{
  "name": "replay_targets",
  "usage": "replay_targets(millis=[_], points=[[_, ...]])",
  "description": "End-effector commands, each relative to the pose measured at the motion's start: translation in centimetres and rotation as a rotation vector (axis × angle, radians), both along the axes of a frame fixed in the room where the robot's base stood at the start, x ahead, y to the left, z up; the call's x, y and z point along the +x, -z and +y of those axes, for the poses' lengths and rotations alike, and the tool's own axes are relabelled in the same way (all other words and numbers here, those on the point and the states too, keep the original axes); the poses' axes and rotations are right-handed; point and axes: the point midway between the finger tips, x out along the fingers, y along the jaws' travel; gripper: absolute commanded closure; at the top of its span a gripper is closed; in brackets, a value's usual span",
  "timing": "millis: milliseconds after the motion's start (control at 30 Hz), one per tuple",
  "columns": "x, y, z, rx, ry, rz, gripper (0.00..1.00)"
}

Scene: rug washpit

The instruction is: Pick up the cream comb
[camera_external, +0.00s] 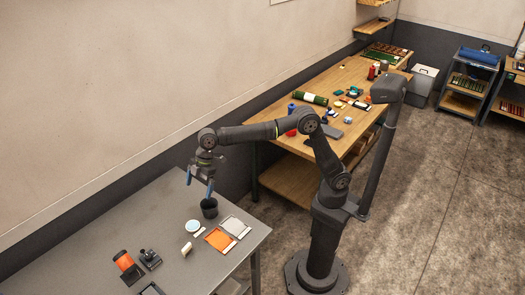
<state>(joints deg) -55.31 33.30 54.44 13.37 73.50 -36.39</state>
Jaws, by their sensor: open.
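My gripper (199,184) points down above the grey table (95,240), its two blue-tipped fingers apart and nothing visible between them. A small cream piece (187,249) is on the table, nearer the camera than the gripper and apart from it; it looks like the cream comb, but its teeth are too small to make out. A small, flat pale piece (199,232) lies close to it, beside a round white-and-blue item (193,226).
A black cup (209,209) stands just right of the gripper. An orange square (219,239) and a pale grey panel (236,227) lie near the right edge. An orange cylinder (123,261) and a black device (150,258) are at the front left. A cluttered wooden bench (345,145) stands behind.

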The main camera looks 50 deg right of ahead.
Motion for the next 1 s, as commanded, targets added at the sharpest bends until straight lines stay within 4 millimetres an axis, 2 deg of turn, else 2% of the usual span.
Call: replay_targets(millis=[200,500,833,1000], points=[[0.0,0.0,0.0,0.0,0.0,0.0,0.02],[0.0,0.0,0.0,0.0,0.0,0.0,0.58],[0.0,0.2,0.1,-0.001,0.028,0.013,0.58],[0.1,1.4,0.7,-0.004,0.228,0.104,0.58]])
